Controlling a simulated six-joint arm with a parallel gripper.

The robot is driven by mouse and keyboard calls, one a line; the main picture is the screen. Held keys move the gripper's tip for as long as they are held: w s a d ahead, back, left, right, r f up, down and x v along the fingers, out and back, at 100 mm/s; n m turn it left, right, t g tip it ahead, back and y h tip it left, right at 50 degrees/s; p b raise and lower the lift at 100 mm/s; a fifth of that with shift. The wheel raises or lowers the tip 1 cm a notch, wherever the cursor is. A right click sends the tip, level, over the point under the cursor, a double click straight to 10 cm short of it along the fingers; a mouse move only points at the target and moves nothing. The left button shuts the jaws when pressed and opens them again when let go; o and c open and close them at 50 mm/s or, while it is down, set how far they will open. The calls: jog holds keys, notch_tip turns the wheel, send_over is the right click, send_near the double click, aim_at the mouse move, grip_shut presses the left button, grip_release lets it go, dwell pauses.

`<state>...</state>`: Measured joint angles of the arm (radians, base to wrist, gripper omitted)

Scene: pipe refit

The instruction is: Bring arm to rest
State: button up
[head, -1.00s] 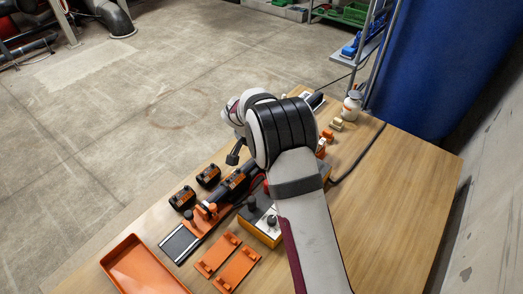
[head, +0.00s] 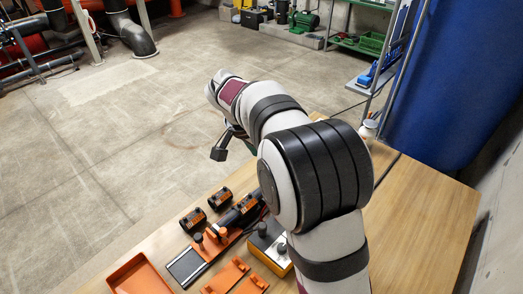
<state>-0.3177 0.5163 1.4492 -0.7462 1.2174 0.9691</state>
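My arm reaches up from the lower right of the head view and bends over the workbench. My gripper (head: 222,148) hangs at the arm's far end, high and beyond the bench's left edge in the picture, with the floor behind it. One dark finger-like part shows; the rest is partly hidden by my wrist, so its opening cannot be made out. No held object is visible. The wooden workbench (head: 428,215) lies below my arm.
An orange tray (head: 138,278), orange brackets (head: 228,274) and a yellow-grey box (head: 268,248) are near. The bench's right side is clear. A blue drum (head: 440,90) stands behind.

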jog(key=s+d+r+n+g+y, duration=0.1)
jog(key=s+d+r+y, duration=0.15)
jog(key=s, duration=0.95)
jog(key=s+d+r+n+g+y, duration=0.1)
jog(key=s+d+g, duration=0.15)
jog(key=s, duration=1.05)
jog(key=s+f+n+y, duration=0.1)
jog(key=s+f, duration=0.2)
jog(key=s, duration=0.7)
jog(key=shift+s+a+f+n, duration=0.2)
jog(key=shift+a+f+n, duration=0.1)
jog(key=shift+a, duration=0.1)
jog(key=shift+y, duration=0.25)
